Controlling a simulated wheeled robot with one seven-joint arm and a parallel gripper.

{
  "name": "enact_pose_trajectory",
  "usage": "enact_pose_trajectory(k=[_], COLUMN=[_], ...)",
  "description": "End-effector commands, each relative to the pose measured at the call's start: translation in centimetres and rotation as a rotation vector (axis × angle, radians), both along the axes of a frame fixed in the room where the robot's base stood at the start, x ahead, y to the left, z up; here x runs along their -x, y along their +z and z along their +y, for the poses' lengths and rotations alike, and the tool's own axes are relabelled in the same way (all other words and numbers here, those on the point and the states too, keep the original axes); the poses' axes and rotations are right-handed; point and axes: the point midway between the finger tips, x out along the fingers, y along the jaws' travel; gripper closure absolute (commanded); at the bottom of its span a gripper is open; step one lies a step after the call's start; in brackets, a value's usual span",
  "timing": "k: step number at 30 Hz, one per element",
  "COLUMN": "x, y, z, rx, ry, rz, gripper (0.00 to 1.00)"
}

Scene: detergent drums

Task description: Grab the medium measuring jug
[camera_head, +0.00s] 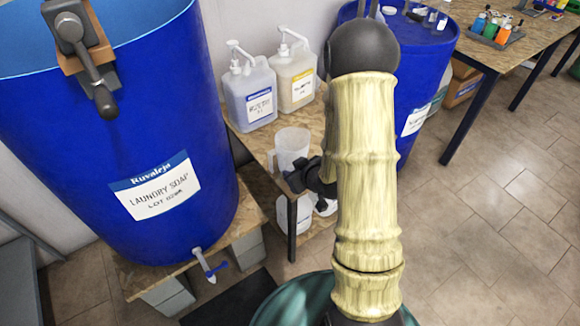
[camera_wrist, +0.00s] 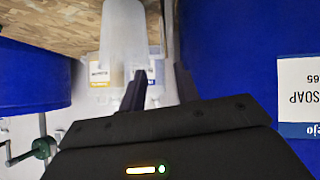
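A translucent white measuring jug (camera_head: 290,146) stands on the wooden bench (camera_head: 252,141), near its front edge. In the wrist view, which looks upside down, the jug (camera_wrist: 122,35) shows at the top, just beyond my finger on the picture's left. My gripper (camera_head: 297,180) is in front of the jug and a little below its middle in the head view, partly hidden by my arm. In the wrist view my gripper (camera_wrist: 160,72) has its two dark fingers apart with nothing held between them. I cannot tell whether a finger touches the jug.
Two pump bottles, one grey (camera_head: 249,88) and one cream (camera_head: 293,76), stand behind the jug. A large blue drum (camera_head: 120,130) is at left, another (camera_head: 420,75) at right. More white containers (camera_head: 296,214) sit under the bench. Floor at right is clear.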

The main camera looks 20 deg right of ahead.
Motion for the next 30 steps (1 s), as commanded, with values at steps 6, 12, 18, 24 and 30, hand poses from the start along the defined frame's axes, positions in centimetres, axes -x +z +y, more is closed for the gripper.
enact_pose_trajectory(k=[6,12,18,24,30], x=[-0.4,0.7,2.0,2.2,2.1], y=[-7.8,-12.3,-14.0,-13.6,-13.6], z=[0.3,0.1,-0.7,-0.9,-0.8], rx=[-0.113,-0.246,-0.338,-0.353,-0.352], ry=[0.062,0.061,0.022,0.014,0.015], rz=[-0.206,-0.413,-0.561,-0.591,-0.589], gripper=[0.68,0.68,0.68,0.68,0.68])
